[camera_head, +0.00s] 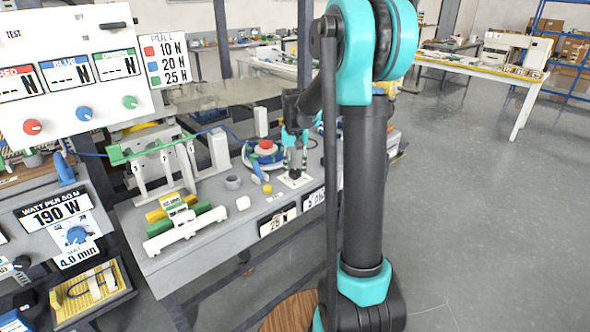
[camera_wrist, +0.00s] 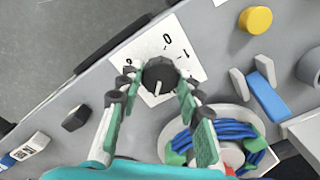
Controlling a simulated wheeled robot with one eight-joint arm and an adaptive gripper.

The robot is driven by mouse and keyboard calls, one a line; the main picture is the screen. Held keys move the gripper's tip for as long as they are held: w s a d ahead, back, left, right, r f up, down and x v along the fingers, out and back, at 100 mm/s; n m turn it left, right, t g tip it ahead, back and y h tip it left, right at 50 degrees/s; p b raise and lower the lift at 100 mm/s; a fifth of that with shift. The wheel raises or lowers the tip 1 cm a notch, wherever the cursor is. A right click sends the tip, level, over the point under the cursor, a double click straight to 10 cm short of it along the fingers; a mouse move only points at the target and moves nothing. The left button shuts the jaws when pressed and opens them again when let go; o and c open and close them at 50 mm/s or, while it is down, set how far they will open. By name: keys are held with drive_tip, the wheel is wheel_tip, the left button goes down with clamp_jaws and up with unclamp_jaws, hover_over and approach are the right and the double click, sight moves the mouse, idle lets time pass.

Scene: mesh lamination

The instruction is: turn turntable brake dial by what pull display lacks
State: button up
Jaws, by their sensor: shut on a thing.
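The black brake dial (camera_wrist: 160,74) sits on a white plate (camera_wrist: 193,42) with printed marks, among them a 0. A white pointer line on the dial faces toward my gripper's side in the wrist view. My gripper (camera_wrist: 152,92) has its fingers on both sides of the dial and is shut on it. In the head view the white plate (camera_head: 295,180) shows below my gripper, which is partly hidden by my arm. The turntable (camera_head: 265,152) carries a blue cable coil and a red-topped hub. A display at the bench front (camera_head: 314,200) seems to read 5.0 N, partly hidden.
A PULL card (camera_head: 166,62) lists red 10 N, blue 20 N, green 25 N. The red, blue and green displays (camera_head: 70,76) show dashes. Another front display (camera_head: 277,222) seems to read 25. A yellow button (camera_wrist: 256,20), a blue lever (camera_wrist: 268,97) and a grey ring stand near the dial.

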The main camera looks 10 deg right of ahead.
sight(295, 170)
drive_tip(key=o, duration=1.2)
drive_tip(key=shift+c, duration=0.2)
wheel_tip(295, 170, up, 12)
drive_tip(key=s+f+n+t, duration=0.1)
drive_tip(key=s+f+t, duration=0.1)
drive_tip(key=s+f, duration=0.7)
drive_tip(key=s+f+n+t, duration=0.2)
drive_tip(key=s+f, duration=0.8)
drive_tip(key=s, duration=0.7)
drive_tip(key=shift+s+d+f, duration=0.15)
drive_tip(key=shift+d+f, duration=0.05)
drive_tip(key=shift+d, duration=0.2)
